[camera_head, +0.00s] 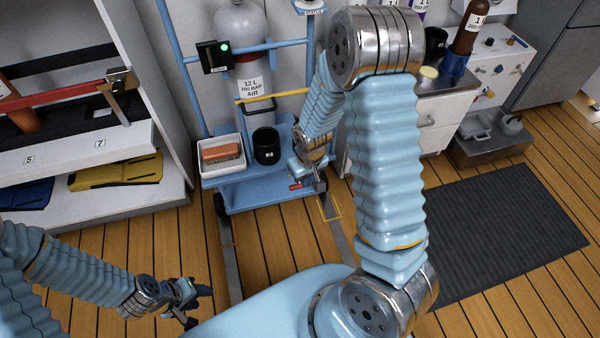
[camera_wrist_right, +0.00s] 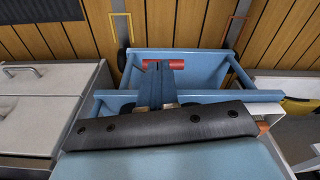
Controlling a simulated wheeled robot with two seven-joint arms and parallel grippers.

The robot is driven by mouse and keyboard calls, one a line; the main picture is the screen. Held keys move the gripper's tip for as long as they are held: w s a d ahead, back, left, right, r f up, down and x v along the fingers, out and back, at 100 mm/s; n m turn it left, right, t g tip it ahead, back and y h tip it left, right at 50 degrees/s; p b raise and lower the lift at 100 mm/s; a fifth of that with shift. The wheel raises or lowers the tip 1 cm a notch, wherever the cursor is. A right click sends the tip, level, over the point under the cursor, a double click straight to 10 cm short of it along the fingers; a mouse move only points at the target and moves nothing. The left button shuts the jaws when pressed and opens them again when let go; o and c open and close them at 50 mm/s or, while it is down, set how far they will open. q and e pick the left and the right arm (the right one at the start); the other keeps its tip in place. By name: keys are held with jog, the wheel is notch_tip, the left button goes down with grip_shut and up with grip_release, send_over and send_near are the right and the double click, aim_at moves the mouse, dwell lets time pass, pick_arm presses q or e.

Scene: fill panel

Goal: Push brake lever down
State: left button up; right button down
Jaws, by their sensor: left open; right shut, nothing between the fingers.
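The brake lever appears as a small red bar (camera_head: 295,187) at the right front of the blue cart (camera_head: 263,196). In the right wrist view the red bar (camera_wrist_right: 180,64) lies just beyond my fingertips, partly covered by them. My right gripper (camera_head: 317,183) is shut and empty, close beside the red bar. It points at the bar in the right wrist view (camera_wrist_right: 157,68); I cannot tell whether it touches. My left gripper (camera_head: 196,304) is open and empty, low over the wooden floor at the left.
The cart carries a white tray with a brown block (camera_head: 222,155), a black cup (camera_head: 266,146) and a grey cylinder (camera_head: 240,40). A white shelf (camera_head: 120,205) stands left, and a white cabinet (camera_head: 430,125) right. A dark mat (camera_head: 500,230) lies on the floor at right.

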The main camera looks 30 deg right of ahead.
notch_tip(320, 180, up, 12)
jog(key=s+p, duration=0.1)
jog(key=shift+s+r+p, duration=0.15)
jog(key=shift+p, duration=0.2)
jog(key=s+a+f+y, duration=0.2)
jog(key=s+a+f, duration=0.3)
jog(key=a+f, duration=0.3)
jog(key=s+a+f+m+y, duration=0.1)
jog(key=s+a+f+y, duration=0.1)
jog(key=s+a+f, duration=0.4)
jog(key=a+f, duration=0.3)
jog(key=f, duration=0.3)
jog(key=shift+s+a+f+g, duration=0.2)
jog(key=shift+s+f+g, duration=0.05)
jog(key=shift+f+g, duration=0.05)
